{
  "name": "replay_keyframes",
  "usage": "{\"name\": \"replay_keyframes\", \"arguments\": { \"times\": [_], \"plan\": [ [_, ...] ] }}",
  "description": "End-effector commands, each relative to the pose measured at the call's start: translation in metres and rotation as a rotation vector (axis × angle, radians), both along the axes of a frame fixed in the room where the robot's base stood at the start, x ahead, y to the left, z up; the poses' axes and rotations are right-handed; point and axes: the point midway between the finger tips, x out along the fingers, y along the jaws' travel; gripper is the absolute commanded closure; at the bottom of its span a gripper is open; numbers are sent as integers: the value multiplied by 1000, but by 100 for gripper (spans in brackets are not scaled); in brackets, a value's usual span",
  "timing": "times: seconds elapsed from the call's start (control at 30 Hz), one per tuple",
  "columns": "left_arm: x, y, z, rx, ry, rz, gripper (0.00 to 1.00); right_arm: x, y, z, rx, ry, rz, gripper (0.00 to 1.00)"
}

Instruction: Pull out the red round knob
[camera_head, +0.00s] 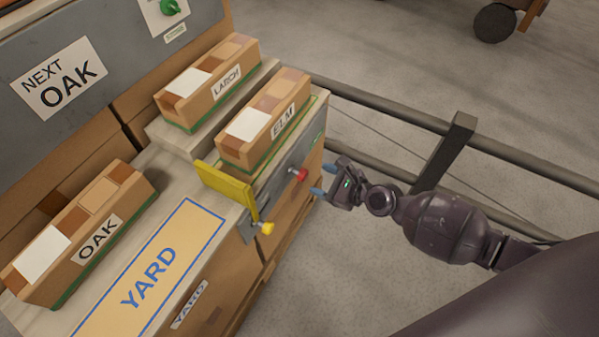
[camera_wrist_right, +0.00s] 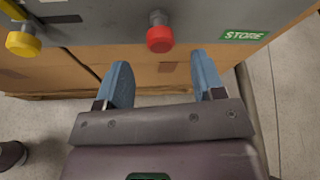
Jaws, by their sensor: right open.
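The red round knob (camera_head: 299,174) sticks out from the grey side panel below the ELM box in the head view. It also shows in the right wrist view (camera_wrist_right: 160,39), on a short metal stem. My right gripper (camera_head: 322,180) has blue fingertips and is just to the right of the knob, apart from it. In the right wrist view the fingers (camera_wrist_right: 160,75) are open and empty, with the knob beyond and roughly between the tips. My left gripper is not in view.
A yellow knob (camera_head: 267,228) sits left of the red one, by a yellow bar (camera_head: 225,184). Boxes marked ELM (camera_head: 265,130), LARCH (camera_head: 210,85) and OAK (camera_head: 85,235) stand on the bench. A grey rail (camera_head: 400,112) runs behind my right arm.

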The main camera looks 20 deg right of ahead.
Motion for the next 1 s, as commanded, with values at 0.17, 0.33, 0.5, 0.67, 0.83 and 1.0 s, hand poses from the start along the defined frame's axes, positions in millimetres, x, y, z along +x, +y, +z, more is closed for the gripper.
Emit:
{"name": "replay_keyframes", "arguments": {
  "times": [0.17, 0.33, 0.5, 0.67, 0.83, 1.0],
  "plan": [
    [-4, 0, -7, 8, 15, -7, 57, 23, 16, -15, 1, 3, 1, 38],
    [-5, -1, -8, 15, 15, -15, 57, 42, 28, -24, 0, 3, 2, 38],
    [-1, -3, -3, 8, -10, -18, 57, 55, 36, -29, -1, 2, 1, 38],
    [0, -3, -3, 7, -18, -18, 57, 61, 39, -30, -1, 1, 1, 38],
    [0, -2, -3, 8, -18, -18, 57, 62, 39, -30, -1, -1, 2, 38],
    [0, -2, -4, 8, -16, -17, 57, 62, 39, -30, -1, -1, 2, 47]
  ]
}}
